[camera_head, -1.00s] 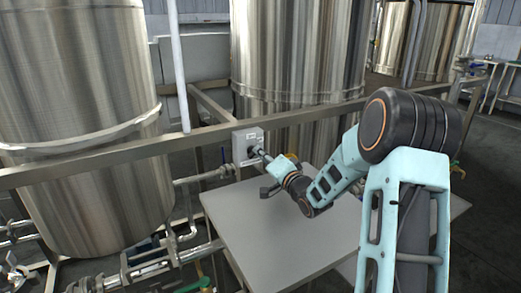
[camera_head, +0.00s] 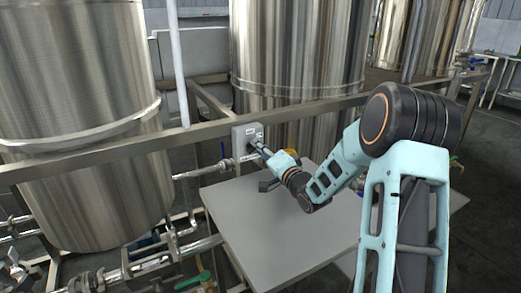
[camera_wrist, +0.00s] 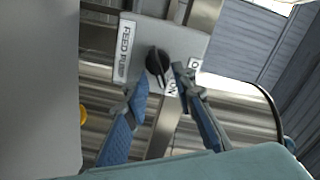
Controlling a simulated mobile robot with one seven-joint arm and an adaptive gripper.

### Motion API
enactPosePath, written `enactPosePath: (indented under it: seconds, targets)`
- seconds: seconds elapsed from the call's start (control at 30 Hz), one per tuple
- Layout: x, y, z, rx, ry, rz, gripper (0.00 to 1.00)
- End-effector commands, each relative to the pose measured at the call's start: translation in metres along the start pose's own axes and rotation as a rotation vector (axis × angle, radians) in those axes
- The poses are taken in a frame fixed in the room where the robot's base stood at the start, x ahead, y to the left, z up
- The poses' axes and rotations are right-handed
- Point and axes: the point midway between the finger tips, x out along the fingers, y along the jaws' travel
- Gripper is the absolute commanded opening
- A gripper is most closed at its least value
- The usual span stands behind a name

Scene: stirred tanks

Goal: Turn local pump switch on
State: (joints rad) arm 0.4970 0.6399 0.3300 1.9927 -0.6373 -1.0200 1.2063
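The local pump switch is a grey box (camera_head: 247,139) on the metal rail in the head view. In the wrist view the box (camera_wrist: 188,42) carries a "FEED PUMP" label, a black rotary knob (camera_wrist: 156,64), an "ON" label and another label starting with "O", partly hidden by a finger. My gripper (camera_wrist: 161,77) is open, with its blue-grey fingers on either side of the knob. I cannot tell whether they touch it. The knob's exact setting is unclear. In the head view my gripper (camera_head: 262,153) is at the box's front and hides its knob.
A grey table (camera_head: 265,225) lies below my arm, its top bare. Large steel tanks (camera_head: 80,110) stand behind the rail (camera_head: 100,157). Pipes and valves (camera_head: 140,268) fill the lower left.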

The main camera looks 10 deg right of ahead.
Motion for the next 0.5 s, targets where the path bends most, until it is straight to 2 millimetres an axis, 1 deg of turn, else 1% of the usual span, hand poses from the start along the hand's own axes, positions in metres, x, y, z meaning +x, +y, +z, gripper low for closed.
enactPosePath:
  seconds: [0.17, 0.27, 0.37, 0.5]
  targets:
    - [-0.002, 0.0, -0.001, -0.001, 0.001, 0.0, 0.24]
    - [-0.009, 0.0, -0.001, -0.001, 0.002, 0.001, 0.24]
    - [-0.025, 0.0, -0.001, -0.001, 0.001, 0.002, 0.24]
    - [-0.054, 0.001, -0.002, -0.001, 0.003, 0.003, 0.24]
